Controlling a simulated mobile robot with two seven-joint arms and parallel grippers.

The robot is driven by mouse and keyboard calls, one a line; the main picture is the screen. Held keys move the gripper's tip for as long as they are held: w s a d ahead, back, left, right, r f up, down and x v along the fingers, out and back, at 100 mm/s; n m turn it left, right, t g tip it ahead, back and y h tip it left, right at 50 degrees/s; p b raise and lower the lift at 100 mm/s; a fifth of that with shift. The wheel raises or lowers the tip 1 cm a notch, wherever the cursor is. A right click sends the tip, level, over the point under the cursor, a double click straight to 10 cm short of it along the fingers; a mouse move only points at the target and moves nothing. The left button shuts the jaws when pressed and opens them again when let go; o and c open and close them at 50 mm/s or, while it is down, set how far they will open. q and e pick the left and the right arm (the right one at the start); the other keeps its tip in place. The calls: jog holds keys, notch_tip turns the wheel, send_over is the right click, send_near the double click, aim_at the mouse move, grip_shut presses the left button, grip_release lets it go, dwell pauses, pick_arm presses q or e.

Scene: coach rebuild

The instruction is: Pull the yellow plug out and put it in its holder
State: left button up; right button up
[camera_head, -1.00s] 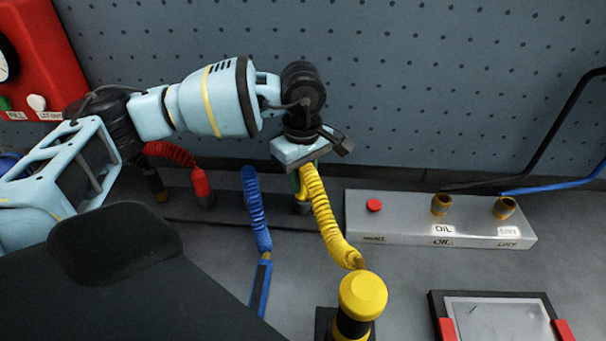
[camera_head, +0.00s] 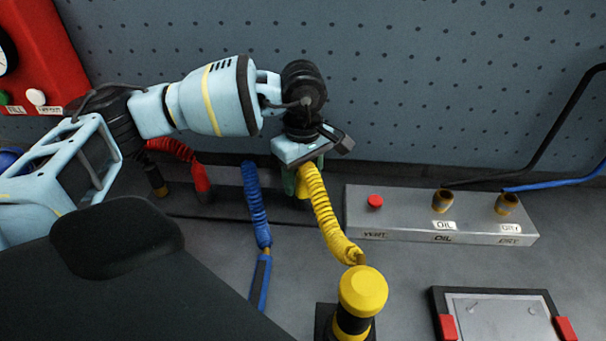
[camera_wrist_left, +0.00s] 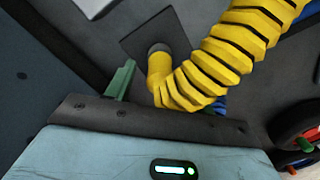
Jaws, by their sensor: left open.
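The yellow coiled hose (camera_head: 322,212) runs from under my left gripper to a yellow-capped post. Its upper end, where the yellow plug (camera_wrist_left: 160,78) is, shows in the left wrist view close to a grey round socket on a dark square plate (camera_wrist_left: 135,45). I cannot tell how far the plug sits in the socket. My left gripper (camera_head: 304,185) is open above this end, pointing down. One green finger (camera_wrist_left: 121,80) shows beside the plug, apart from it; the hose hides the other. I cannot pick out the holder for certain. My right gripper is not in view.
The yellow-capped post (camera_head: 362,292) stands in front. Blue (camera_head: 255,205) and red (camera_head: 200,178) coiled hoses hang left of the yellow one. A grey box labelled OIL and DRY (camera_head: 400,230) stands right, with a tray (camera_head: 437,300) before it. A pegboard wall rises behind.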

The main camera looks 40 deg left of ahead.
pick_arm(q)
jog(key=shift+r, duration=3.95)
